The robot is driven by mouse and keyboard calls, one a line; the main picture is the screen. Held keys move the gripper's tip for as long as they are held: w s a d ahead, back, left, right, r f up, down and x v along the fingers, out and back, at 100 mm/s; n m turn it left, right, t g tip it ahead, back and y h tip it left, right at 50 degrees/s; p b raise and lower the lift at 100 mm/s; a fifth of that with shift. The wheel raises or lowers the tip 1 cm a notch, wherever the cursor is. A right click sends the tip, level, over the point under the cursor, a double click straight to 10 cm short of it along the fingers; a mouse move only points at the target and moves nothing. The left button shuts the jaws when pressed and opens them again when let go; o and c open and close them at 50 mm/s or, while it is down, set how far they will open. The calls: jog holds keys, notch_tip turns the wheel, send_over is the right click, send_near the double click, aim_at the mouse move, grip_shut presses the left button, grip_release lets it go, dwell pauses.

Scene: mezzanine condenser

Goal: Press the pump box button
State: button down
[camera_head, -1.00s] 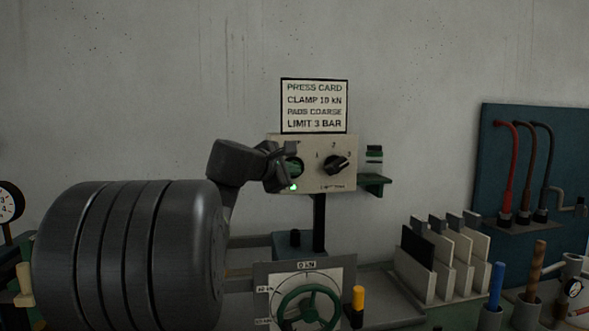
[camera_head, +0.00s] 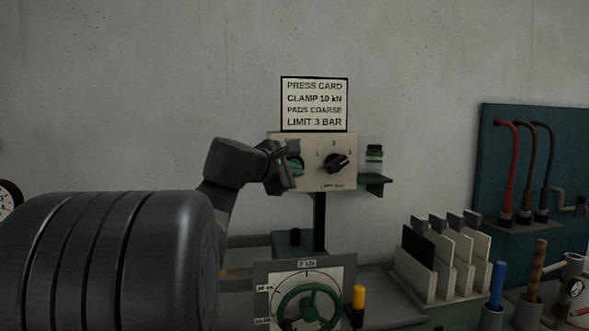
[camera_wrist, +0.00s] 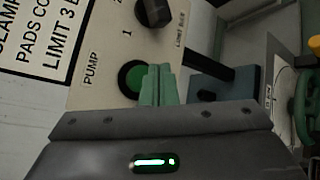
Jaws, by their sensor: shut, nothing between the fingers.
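The pump box (camera_head: 315,178) is a cream panel on a dark post, under a press card sign. Its round green button (camera_wrist: 131,77), in a dark ring, sits beside the word PUMP in the wrist view. My gripper (camera_wrist: 158,84) is shut and empty, its green fingertips over the button's right edge in that view. I cannot tell whether they touch it. In the head view my gripper (camera_head: 288,168) is at the box's left side and hides most of the button area. A black selector knob (camera_head: 336,162) is right of it, also in the wrist view (camera_wrist: 153,12).
Below are a green handwheel (camera_head: 308,306) and a yellow-topped handle (camera_head: 358,297). A rack of plates (camera_head: 442,262) and a blue hose board (camera_head: 535,170) stand right.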

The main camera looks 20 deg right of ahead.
jog(key=s, duration=0.2)
jog(key=s+a, duration=0.1)
jog(key=s, duration=0.1)
jog(key=shift+s+b, duration=0.3)
jog(key=shift+b, duration=0.05)
dwell(1.2)
